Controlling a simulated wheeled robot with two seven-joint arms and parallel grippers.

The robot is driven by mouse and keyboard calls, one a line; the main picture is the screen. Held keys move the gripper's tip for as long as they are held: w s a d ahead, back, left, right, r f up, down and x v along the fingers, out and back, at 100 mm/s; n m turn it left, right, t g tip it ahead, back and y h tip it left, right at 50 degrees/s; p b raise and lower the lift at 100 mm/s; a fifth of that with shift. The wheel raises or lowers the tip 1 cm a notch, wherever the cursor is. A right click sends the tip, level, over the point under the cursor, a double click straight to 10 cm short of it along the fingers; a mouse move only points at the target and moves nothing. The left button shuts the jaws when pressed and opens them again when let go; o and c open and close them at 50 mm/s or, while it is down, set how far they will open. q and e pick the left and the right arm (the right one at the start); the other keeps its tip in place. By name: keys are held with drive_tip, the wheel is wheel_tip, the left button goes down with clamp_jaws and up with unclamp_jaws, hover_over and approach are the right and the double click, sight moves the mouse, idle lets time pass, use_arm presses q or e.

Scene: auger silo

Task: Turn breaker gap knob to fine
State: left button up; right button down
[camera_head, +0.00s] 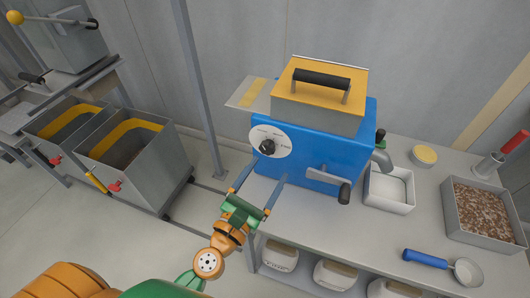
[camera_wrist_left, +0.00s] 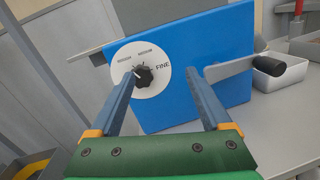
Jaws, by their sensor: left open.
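The black breaker gap knob (camera_head: 267,146) sits on a white round dial (camera_head: 284,144) on the front of the blue breaker machine (camera_head: 325,160). In the left wrist view the knob (camera_wrist_left: 144,75) shows between my fingers, nearer the left one. The word FINE (camera_wrist_left: 162,66) is at the dial's right; two more labels along the top are too small to read. The knob's exact setting is hard to tell. My left gripper (camera_head: 262,180) is open and empty, just in front of and below the dial, apart from the knob. My right gripper is not in view.
A crank handle (camera_head: 338,190) sticks out at the machine's right front. A white tray (camera_head: 388,190), a blue-handled scoop (camera_head: 425,259) and a bin of brown material (camera_head: 484,212) stand on the table. Grey bins (camera_head: 130,160) stand at left.

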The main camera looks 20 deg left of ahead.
sight(266, 151)
use_arm(q)
drive_tip(key=w+a+n+y, duration=0.1)
drive_tip(key=w, duration=0.1)
drive_tip(key=w+f+n+p, duration=0.1)
drive_tip(key=w+n, duration=0.1)
drive_tip(key=w, duration=0.1)
drive_tip(key=w+a+n+y, duration=0.1)
drive_tip(key=w, duration=0.1)
drive_tip(key=shift+w+a+f+n+y, duration=0.3)
drive_tip(key=shift+w+f, duration=0.05)
drive_tip(key=shift+s, duration=0.1)
drive_tip(key=shift+c, duration=0.3)
clamp_jaws()
